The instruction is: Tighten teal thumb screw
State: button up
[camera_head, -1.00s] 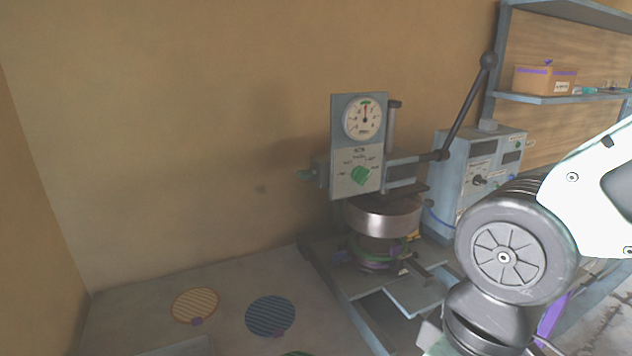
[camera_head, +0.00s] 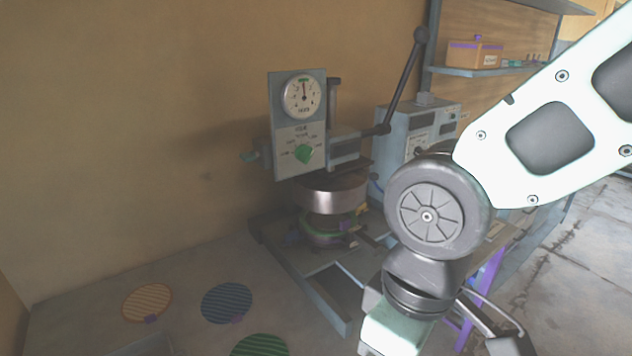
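A small teal thumb screw (camera_head: 250,157) sticks out of the left side of the press head (camera_head: 301,125). Its threads are too small to make out, so I cannot tell how tight it is. The head carries a round dial gauge (camera_head: 303,96) and a green selector knob (camera_head: 309,153). My arm comes in from the right and bends down in front of the bench, well to the right of the screw.
Below the head are a metal cylinder (camera_head: 330,193) and a green-ringed base. A long black lever (camera_head: 403,85) rises at the right, beside a grey control box (camera_head: 419,128). Orange (camera_head: 147,302), blue (camera_head: 227,303) and green (camera_head: 260,346) striped discs lie front left. Open space lies left of the screw.

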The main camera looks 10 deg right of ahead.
aim_at(246, 157)
jog(key=i+l+u, duration=0.1)
jog(key=i+u, duration=0.15)
jog(key=u, duration=0.2)
jog(key=i+l+u, duration=0.2)
jog(key=u, duration=0.2)
jog(key=i+l+u, duration=0.25)
jog(key=u, duration=0.2)
